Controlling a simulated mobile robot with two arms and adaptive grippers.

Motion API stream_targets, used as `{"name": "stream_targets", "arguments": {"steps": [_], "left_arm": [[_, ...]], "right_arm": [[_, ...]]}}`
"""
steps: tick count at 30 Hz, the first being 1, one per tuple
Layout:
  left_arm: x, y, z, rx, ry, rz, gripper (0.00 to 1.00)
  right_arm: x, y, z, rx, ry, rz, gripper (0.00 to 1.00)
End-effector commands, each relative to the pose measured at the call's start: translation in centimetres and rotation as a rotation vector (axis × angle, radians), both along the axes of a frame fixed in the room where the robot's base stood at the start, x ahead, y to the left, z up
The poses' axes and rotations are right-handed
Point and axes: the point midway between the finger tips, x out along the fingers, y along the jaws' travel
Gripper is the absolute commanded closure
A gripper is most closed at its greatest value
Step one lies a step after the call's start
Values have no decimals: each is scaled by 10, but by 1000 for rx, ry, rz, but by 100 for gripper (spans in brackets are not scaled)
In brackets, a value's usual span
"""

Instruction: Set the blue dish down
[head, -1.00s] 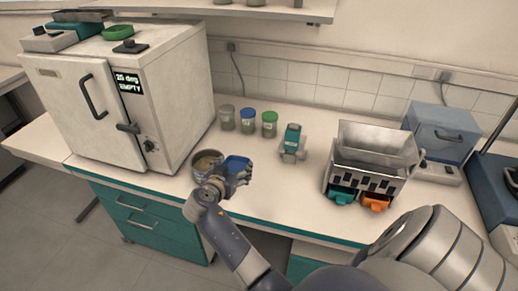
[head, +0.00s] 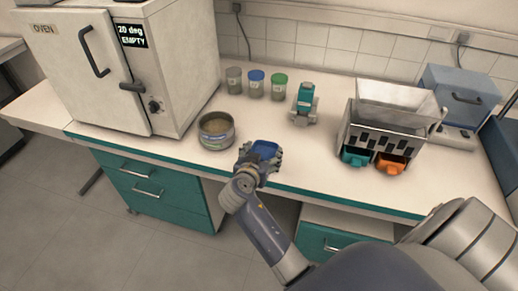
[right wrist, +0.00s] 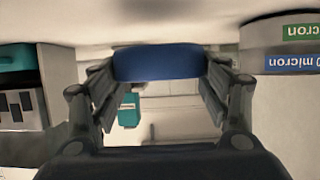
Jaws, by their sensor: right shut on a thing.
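The blue dish (head: 264,149) is a small shallow tray held near the front edge of the bench. My right gripper (head: 258,160) is shut on it. In the right wrist view, which is upside down, the blue dish (right wrist: 160,62) spans the gap between the fingertips of the right gripper (right wrist: 158,85). I cannot tell whether the dish touches the white benchtop (head: 320,165) or hangs just above it. My left gripper is not in view.
A round labelled tin (head: 216,131) stands just left of the gripper. Several lidded jars (head: 256,84) and a small teal-and-grey device (head: 305,103) stand behind. A metal splitter (head: 390,120) with teal and orange trays is right, an oven (head: 110,65) left. Bench between is clear.

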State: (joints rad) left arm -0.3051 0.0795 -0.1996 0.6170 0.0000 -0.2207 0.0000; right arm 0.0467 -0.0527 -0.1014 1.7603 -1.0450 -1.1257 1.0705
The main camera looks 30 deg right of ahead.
Motion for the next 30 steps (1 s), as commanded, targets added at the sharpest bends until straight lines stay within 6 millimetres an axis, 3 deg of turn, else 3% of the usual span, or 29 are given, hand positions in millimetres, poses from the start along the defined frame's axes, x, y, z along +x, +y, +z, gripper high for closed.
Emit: {"name": "stream_targets", "arguments": {"steps": [3, 9, 14, 22, 30], "left_arm": [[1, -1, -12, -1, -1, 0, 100], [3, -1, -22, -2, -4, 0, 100], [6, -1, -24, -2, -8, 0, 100], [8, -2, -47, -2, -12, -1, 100], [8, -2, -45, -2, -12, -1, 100]], "right_arm": [[30, -13, -5, -5, -2, -1, 55], [61, -25, -8, -2, -1, 0, 55], [67, -28, -10, -1, 1, 0, 55], [66, -27, -43, -1, 3, 1, 55], [66, -27, -43, 0, 1, 0, 55]]}}
